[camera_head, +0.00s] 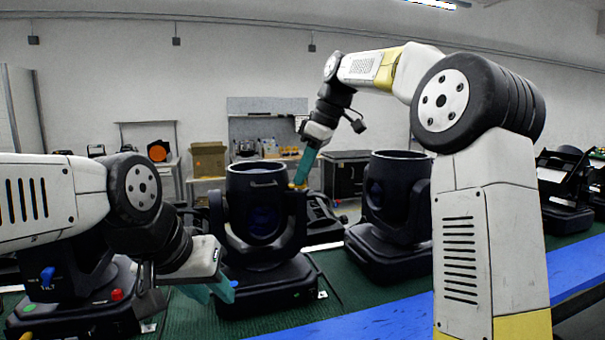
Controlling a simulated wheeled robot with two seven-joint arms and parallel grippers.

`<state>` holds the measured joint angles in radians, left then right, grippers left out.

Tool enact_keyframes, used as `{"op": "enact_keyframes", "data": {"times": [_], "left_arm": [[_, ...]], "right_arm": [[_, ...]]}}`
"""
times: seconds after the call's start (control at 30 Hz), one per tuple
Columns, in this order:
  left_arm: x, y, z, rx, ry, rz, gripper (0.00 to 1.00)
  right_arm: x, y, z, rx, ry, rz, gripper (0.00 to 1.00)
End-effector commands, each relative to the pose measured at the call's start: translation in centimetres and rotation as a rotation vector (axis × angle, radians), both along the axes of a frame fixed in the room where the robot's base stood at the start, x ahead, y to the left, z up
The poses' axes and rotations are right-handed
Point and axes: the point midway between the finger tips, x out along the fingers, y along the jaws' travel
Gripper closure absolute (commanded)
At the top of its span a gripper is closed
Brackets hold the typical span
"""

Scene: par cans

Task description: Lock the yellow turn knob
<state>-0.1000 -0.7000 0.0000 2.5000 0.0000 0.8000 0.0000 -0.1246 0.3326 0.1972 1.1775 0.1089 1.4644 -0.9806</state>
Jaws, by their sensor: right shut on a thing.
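A black par can (262,250) stands in the middle on the green surface. A small yellow turn knob (291,186) shows at the right side of its head, near the upper rim. My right gripper (300,180) reaches down from above with teal fingers. It is shut on the yellow knob, and its fingers hide part of it. My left gripper (222,292) hangs low in front of the left side of the par can's base. Its teal fingers overlap in this view, so whether they are open cannot be told.
A second par can (390,215) stands to the right, behind my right arm. Another black fixture (75,310) with a blue knob and a red knob is at the lower left, partly behind my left arm. A blue strip (375,327) runs along the green surface's front edge.

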Motion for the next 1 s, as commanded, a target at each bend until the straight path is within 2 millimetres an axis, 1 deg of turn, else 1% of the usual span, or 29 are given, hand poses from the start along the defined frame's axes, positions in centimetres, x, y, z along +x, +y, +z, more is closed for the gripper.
{"op": "enact_keyframes", "data": {"times": [0.47,0.5,0.57,0.6,0.9,1.0], "left_arm": [[0.0,0.0,0.0,0.0,0.0,0.0,0.69],[0.0,0.0,0.0,0.0,0.0,0.0,0.69],[0.0,0.0,0.0,0.0,0.0,0.0,0.69],[0.0,0.0,0.0,0.0,0.0,0.0,0.69],[0.0,0.0,0.0,0.0,0.0,0.0,0.69],[0.0,0.0,0.0,0.0,0.0,0.0,0.69]], "right_arm": [[0.07,-0.08,0.08,-0.001,-0.003,0.014,1.0],[0.07,-0.08,0.08,-0.001,-0.003,0.014,0.9],[0.07,-0.08,0.08,-0.001,-0.003,0.014,0.78],[0.06,-0.07,0.08,-0.001,-0.003,0.014,0.7],[0.04,-0.05,0.05,0.0,-0.001,0.014,0.7],[0.01,-0.24,0.55,0.0,-0.001,0.014,0.7]]}}
